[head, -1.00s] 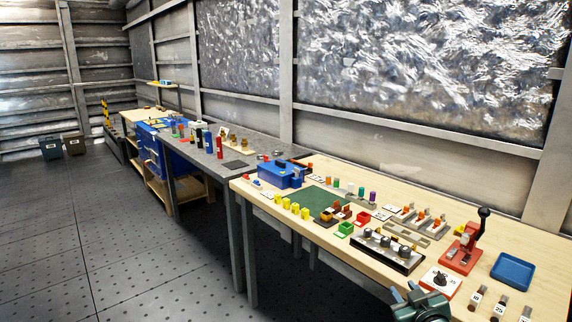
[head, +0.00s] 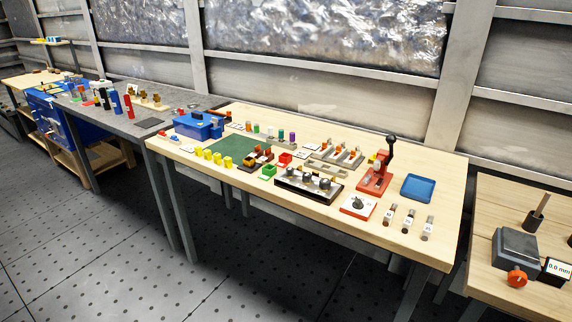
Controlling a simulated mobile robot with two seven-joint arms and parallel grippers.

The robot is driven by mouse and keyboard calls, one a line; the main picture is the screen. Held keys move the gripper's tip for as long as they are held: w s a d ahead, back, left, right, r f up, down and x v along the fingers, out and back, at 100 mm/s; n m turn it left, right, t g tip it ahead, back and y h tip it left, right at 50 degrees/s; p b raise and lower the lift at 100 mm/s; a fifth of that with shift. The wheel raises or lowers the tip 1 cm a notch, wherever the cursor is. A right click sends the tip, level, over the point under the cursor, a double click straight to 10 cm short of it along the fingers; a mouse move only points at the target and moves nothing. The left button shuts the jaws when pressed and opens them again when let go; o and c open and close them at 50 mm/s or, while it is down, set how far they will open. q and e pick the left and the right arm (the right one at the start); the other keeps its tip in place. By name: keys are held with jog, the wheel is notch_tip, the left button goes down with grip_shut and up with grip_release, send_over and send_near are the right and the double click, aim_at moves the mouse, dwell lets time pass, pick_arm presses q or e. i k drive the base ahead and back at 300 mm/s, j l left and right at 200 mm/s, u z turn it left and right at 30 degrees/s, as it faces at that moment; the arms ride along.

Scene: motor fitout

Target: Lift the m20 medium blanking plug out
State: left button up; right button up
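I cannot tell for sure which part is the m20 medium blanking plug. A black and metal block (head: 308,188) near the front of the light wooden bench (head: 330,228) carries three grey round-topped pieces (head: 308,179). Three small cylindrical pieces with white labels (head: 408,219) are at the front right of the bench; the labels are too small to read. A white and red plate with a dark knob (head: 357,206) lies between the block and these pieces. Neither of my grippers is in view.
A red lever press (head: 375,178) and a blue tray (head: 418,188) stand at the right. A green mat (head: 240,150), a blue box (head: 199,125) and yellow pieces (head: 212,157) are further left. Another table (head: 490,285) is at the far right. The bench's front right corner is clear.

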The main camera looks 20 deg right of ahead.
aim_at(306, 177)
jog(key=i+z, duration=0.1)
jog(key=z, duration=1.3)
jog(key=i+j+z, duration=0.1)
jog(key=j+z, duration=0.45)
jog(key=z, duration=0.15)
jog(key=j+z, duration=0.35)
jog(key=i+l, duration=0.05)
